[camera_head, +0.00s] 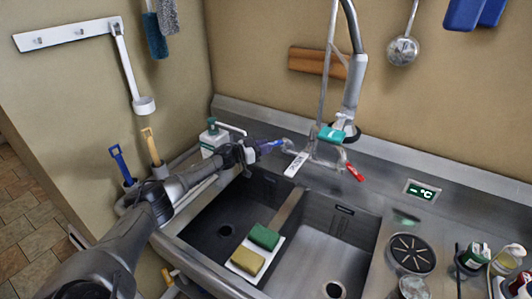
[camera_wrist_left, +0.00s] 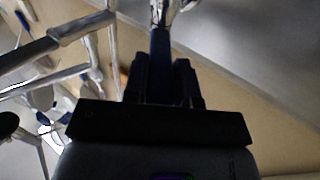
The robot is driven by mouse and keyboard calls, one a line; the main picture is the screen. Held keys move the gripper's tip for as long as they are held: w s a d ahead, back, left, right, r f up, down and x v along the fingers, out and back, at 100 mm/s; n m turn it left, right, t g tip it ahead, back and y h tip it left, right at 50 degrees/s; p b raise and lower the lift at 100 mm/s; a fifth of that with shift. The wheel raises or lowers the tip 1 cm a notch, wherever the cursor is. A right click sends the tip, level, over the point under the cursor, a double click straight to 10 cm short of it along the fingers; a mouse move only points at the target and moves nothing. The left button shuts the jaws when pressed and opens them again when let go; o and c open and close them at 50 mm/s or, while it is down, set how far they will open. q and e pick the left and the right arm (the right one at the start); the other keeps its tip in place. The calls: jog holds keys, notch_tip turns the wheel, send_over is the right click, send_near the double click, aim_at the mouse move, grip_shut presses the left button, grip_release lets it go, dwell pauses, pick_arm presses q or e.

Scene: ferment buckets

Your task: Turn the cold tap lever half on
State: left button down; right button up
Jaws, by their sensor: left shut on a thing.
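The cold tap lever (camera_head: 270,146) is blue and sticks out to the left of the tap (camera_head: 312,150) at the back of the sink. My left gripper (camera_head: 254,152) reaches it from the left and is shut on its outer end. In the left wrist view the dark blue lever (camera_wrist_left: 160,42) runs between the fingers of my left gripper (camera_wrist_left: 162,75) to a chrome tap body (camera_wrist_left: 168,10). The lever's gripped end is hidden by the fingers. A red lever (camera_head: 354,172) points right and forward on the other side of the tap. My right gripper does not show.
A soap bottle (camera_head: 213,138) with a teal pump stands close behind my left arm. The double sink (camera_head: 292,207) lies in front of the tap, with green and yellow sponges (camera_head: 264,236) on its divider. A spray hose (camera_head: 352,85) hangs above the tap.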

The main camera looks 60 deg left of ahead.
pick_arm(q)
jog(key=shift+a, duration=0.1)
dwell(0.3)
jog(key=c, duration=0.9)
grip_release()
jog(key=s, duration=0.4)
jog(key=s+a, duration=0.1)
jog(key=s, duration=0.4)
jog(key=s+p, duration=0.1)
jog(key=s, duration=0.3)
jog(key=shift+s+a, duration=0.15)
jog(key=shift+s, duration=0.15)
